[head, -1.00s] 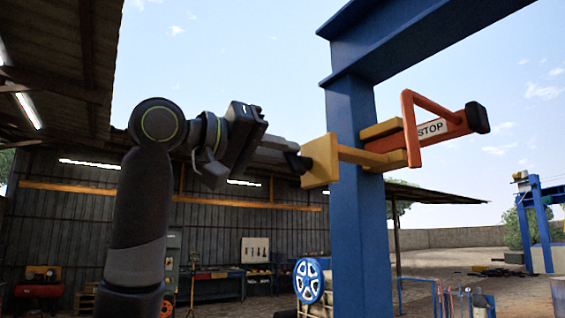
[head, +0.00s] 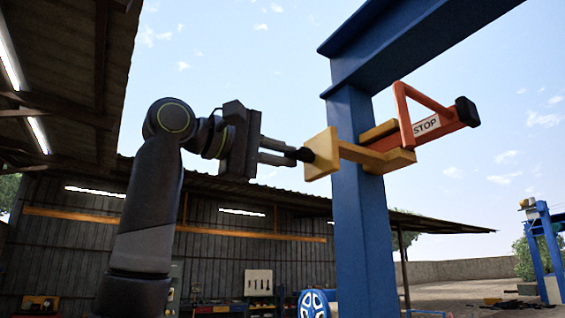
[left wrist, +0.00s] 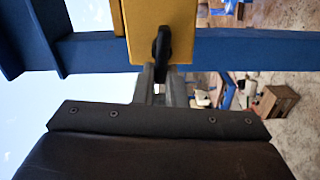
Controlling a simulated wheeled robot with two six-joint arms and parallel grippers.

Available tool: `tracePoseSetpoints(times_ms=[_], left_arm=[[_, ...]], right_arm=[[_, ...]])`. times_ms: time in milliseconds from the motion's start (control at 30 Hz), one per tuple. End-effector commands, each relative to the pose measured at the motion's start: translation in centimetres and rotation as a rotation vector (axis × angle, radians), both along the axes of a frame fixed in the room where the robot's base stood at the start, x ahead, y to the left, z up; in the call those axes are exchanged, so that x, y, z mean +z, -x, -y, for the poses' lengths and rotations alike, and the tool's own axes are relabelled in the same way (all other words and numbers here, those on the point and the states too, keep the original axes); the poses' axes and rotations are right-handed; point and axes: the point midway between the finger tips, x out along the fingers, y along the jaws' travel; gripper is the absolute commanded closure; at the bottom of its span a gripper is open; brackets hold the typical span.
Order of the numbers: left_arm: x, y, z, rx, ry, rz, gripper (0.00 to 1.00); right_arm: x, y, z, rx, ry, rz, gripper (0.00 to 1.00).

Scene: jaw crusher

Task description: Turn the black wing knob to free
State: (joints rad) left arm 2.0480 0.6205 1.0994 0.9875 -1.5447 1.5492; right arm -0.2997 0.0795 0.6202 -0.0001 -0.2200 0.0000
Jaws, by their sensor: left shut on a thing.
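The black wing knob (head: 304,154) sits on the left face of a yellow plate (head: 321,155), in front of a blue post (head: 361,215). My left gripper (head: 295,154) reaches in from the left with its two fingers shut on the knob. In the left wrist view the knob (left wrist: 163,48) stands out from the yellow plate (left wrist: 170,18), between the tips of my left gripper (left wrist: 158,72). The fingers hide part of the knob. My right gripper is not in view.
A yellow arm (head: 375,154) joins the plate to the post side. A red STOP bar (head: 445,125) with a handle and black end sticks out to the right. A blue beam (head: 420,38) runs overhead. Open air surrounds my left arm.

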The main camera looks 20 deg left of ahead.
Motion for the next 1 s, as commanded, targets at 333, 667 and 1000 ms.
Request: tracePoseSetpoints(times_ms=[333, 667, 1000], left_arm=[[-0.24, 0.01, -0.04, 0.001, 0.090, -0.068, 1.00], [-0.22, -0.02, -0.04, 0.001, 0.100, -0.077, 1.00], [-0.25, -0.03, -0.04, 0.001, 0.099, -0.077, 0.67]], right_arm=[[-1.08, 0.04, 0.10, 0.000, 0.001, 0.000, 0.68], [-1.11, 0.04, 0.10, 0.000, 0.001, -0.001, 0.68], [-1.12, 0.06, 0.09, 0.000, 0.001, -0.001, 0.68]])
